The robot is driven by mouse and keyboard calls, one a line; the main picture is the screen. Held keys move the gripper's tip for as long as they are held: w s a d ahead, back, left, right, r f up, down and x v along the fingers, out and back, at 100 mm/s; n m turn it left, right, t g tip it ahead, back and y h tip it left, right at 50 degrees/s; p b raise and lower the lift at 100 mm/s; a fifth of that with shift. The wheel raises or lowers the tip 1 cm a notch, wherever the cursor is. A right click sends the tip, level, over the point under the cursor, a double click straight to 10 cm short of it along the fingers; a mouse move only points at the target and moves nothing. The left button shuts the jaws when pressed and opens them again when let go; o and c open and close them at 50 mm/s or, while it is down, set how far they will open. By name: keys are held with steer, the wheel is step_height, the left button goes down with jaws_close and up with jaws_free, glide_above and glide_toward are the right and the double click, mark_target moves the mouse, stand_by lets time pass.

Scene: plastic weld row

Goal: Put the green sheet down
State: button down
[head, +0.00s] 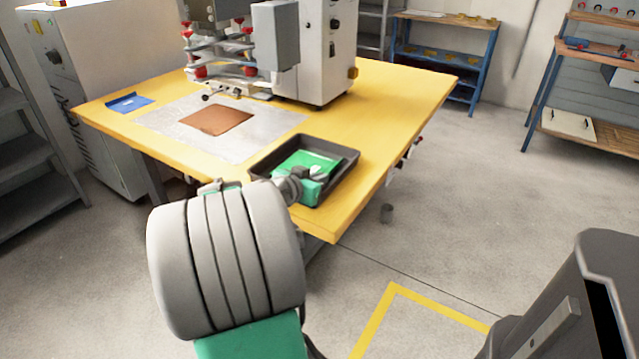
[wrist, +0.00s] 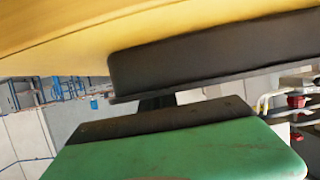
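The green sheet (head: 305,160) shows inside the black tray (head: 258,178) near the front corner of the yellow table. My gripper (head: 313,180) is at the tray's near side, over the front part of the sheet and hiding some of it. Whether its fingers are open or shut on the sheet is hidden, and I cannot tell whether the sheet rests flat on the tray floor. In the wrist view the dark tray wall (wrist: 210,50) runs across the top. A green part with a dark edge strip, seemingly my gripper, fills the bottom.
The yellow table (head: 395,110) also holds a grey mat (head: 245,145) with a brown sheet (head: 216,120) on it. A blue sheet (head: 130,102) lies at the far left. A welding machine (head: 310,55) stands behind. The table top right of the tray is clear.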

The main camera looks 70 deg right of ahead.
steer(key=shift+f, duration=0.25)
steer(key=shift+f, duration=0.2)
steer(key=c, duration=1.9)
jaws_free()
steer(key=shift+r, duration=0.15)
